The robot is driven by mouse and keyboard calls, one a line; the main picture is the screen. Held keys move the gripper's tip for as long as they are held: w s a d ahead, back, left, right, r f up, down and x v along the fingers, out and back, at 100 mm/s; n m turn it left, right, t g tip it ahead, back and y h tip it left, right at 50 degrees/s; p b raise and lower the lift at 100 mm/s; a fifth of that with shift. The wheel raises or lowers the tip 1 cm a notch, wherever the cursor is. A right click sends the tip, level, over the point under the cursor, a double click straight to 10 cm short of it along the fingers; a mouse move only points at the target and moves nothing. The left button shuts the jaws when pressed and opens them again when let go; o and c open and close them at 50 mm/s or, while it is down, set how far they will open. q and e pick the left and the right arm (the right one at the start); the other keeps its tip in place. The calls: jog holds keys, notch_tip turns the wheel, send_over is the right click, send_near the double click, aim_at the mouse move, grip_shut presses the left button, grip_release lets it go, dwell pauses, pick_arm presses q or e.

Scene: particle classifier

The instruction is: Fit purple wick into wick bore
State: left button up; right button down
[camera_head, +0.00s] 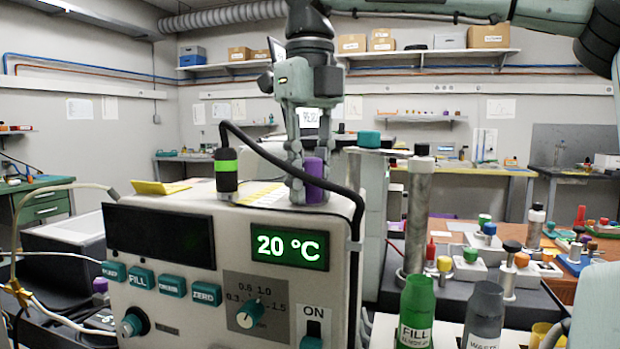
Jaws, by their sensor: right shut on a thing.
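The purple wick (315,182) is a short purple cylinder, upright between the fingers of my right gripper (308,181). That gripper points straight down and is shut on it. The wick and fingertips are at the top of the pale instrument housing (335,208), near its back right. The wick bore cannot be made out; the fingers and wick cover that spot. I cannot tell whether the wick's lower end is in a bore or only above or on the top. My left gripper is not in view.
A black plug with a green band (227,170) stands left of the gripper, its black cable (290,172) arching close in front. A metal column (418,215) stands to the right. Green (416,310) and grey (484,315) bottles stand at front right.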

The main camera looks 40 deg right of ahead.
jog(key=c, duration=1.2)
grip_release()
notch_tip(320, 180, up, 12)
jog(key=shift+r, duration=0.1)
